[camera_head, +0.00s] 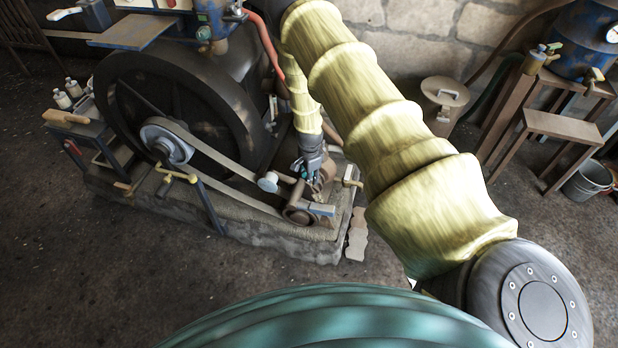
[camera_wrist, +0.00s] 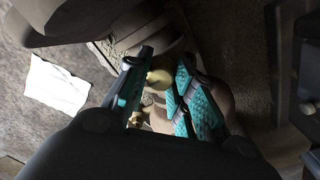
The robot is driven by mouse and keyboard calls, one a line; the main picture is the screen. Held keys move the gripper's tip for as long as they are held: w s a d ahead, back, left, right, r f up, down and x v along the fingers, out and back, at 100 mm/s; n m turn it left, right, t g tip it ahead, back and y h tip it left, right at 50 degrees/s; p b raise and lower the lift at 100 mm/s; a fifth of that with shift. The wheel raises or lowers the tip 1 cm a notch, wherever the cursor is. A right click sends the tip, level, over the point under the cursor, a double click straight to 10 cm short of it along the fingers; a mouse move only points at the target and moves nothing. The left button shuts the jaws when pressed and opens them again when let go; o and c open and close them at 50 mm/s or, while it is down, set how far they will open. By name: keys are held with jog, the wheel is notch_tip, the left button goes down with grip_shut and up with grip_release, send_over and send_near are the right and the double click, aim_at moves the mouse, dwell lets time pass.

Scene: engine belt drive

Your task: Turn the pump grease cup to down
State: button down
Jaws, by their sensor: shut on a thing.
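My gripper (camera_head: 303,171) reaches down from above onto the pump (camera_head: 322,197) at the right end of the engine base. In the wrist view my gripper (camera_wrist: 162,82) has its teal-padded fingers on both sides of a round brass piece, which looks like the pump grease cup (camera_wrist: 159,77). The fingers are shut on it. More brass fitting shows just below it between the fingers. In the head view the cup is hidden behind the gripper, and its turned position cannot be told.
A belt (camera_head: 215,160) runs from the large dark flywheel (camera_head: 130,105) to the pump. A brass tap (camera_head: 352,183) sticks out right of the pump. A pale paper (camera_wrist: 57,84) lies on the floor. A wooden stool (camera_head: 560,127) and bucket (camera_head: 588,182) stand at the right.

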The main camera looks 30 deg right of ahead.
jog(key=shift+s+d+f, duration=0.1)
jog(key=shift+s, duration=0.05)
jog(key=c, duration=1.2)
grip_release()
jog(key=shift+r, duration=0.7)
notch_tip(320, 180, up, 11)
jog(key=shift+f, duration=0.15)
